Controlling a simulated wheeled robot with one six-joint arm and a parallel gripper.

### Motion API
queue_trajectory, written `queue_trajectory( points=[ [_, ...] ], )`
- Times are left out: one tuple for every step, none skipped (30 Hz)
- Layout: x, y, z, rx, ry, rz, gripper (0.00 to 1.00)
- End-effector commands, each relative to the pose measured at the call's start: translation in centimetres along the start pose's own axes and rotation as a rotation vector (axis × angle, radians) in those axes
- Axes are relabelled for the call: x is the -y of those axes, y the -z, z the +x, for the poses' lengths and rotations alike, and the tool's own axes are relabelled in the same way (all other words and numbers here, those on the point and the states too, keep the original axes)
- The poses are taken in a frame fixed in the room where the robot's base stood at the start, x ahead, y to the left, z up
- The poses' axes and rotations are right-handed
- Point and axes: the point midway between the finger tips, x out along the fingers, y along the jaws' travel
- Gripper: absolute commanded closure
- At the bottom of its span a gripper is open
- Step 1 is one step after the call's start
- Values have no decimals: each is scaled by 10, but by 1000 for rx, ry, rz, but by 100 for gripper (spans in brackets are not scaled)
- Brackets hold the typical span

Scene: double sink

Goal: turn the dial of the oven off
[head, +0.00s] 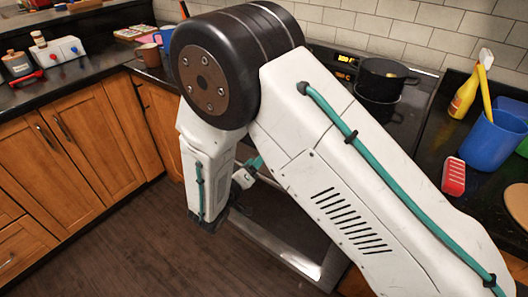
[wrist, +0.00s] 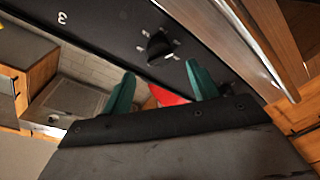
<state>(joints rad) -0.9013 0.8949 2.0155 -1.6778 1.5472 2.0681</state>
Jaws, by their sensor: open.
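The oven dial (wrist: 160,46) is a small black knob on a dark panel (wrist: 95,28) in the wrist view, with pale marks around it. My gripper (wrist: 160,69) has two teal fingers, apart and empty, pointing toward the panel. The dial shows just beyond the fingertips, between their lines; neither finger visibly touches it. The oven (head: 285,255) shows in the head view, low behind my arm. My arm hides its dial and most of its front there, and the gripper is mostly hidden too.
A bright metal bar (wrist: 252,45) runs along the panel's right in the wrist view. A red patch (wrist: 168,95) shows between the fingers. A black pot (head: 385,78) stands on the stove top. A blue container (head: 490,140) and yellow bottle (head: 465,97) stand right.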

Motion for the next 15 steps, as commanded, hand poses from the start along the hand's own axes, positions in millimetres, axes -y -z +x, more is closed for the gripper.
queue_trajectory(
  points=[
    [-1, -1, 10, 4, -3, -1, 40],
    [-1, -1, 16, 4, -2, -1, 40],
    [-1, -1, 22, 5, -2, -1, 40],
    [-1, -1, 27, 4, -2, -2, 40],
    [-1, -1, 32, 4, -2, -2, 40],
    [-1, -2, 37, 4, -2, -2, 40],
    [-1, -1, 41, 4, -2, -2, 40],
    [-1, -1, 44, 4, -2, -2, 40],
    [-1, -1, 48, 3, -2, -2, 40],
    [-1, -1, 50, 3, -2, -2, 40],
    [0, -1, 52, 3, -2, -2, 40],
    [0, -1, 54, 3, -1, -2, 40],
    [0, -1, 55, 3, -1, -3, 40],
    [0, -1, 56, 3, -1, -3, 40],
    [0, -1, 56, 2, -1, -3, 40]
  ],
)
